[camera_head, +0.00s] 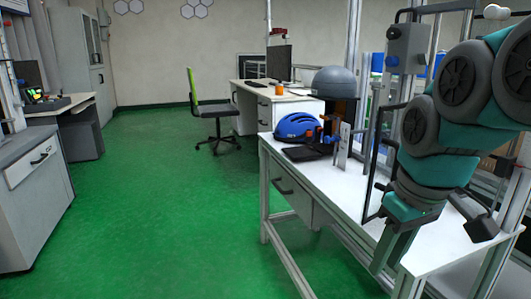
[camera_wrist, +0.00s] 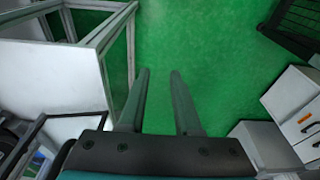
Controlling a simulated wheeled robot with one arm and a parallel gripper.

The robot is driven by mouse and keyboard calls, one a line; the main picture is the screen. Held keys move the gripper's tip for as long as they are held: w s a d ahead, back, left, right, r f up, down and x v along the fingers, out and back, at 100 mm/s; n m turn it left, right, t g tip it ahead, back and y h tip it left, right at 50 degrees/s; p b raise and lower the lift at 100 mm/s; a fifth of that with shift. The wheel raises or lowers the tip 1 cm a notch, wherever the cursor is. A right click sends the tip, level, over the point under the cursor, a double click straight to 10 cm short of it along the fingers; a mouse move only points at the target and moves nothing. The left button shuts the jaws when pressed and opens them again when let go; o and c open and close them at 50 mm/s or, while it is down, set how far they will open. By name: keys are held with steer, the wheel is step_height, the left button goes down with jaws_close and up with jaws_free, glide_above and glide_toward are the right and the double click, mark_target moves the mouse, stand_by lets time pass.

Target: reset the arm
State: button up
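My arm reaches in from the right of the head view, teal and dark grey, folded over the front end of the white table (camera_head: 350,190). My gripper (camera_head: 390,265) points down at the table's front edge. In the wrist view my gripper (camera_wrist: 160,75) shows two parallel fingers, well apart, with only green floor between them. It is open and holds nothing.
A blue helmet (camera_head: 296,127) lies on the table, near a grey dome (camera_head: 334,82). A metal frame stands beside my arm. A green chair (camera_head: 212,110) and a desk (camera_head: 262,100) stand behind. Grey cabinets (camera_head: 30,190) line the left. The green floor (camera_head: 160,210) between is clear.

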steer(key=s+a+f+m+g, duration=0.1)
steer(key=s+a+f+m, duration=0.1)
steer(key=s+f, duration=0.5)
steer(key=s+a+f+m+g+h, duration=0.1)
steer(key=s+f+m+g, duration=0.1)
steer(key=s+f, duration=0.6)
step_height(320, 180, down, 6)
steer(key=shift+a+f+g, duration=0.1)
steer(key=shift+a+g, duration=0.2)
steer(key=shift+a, duration=0.1)
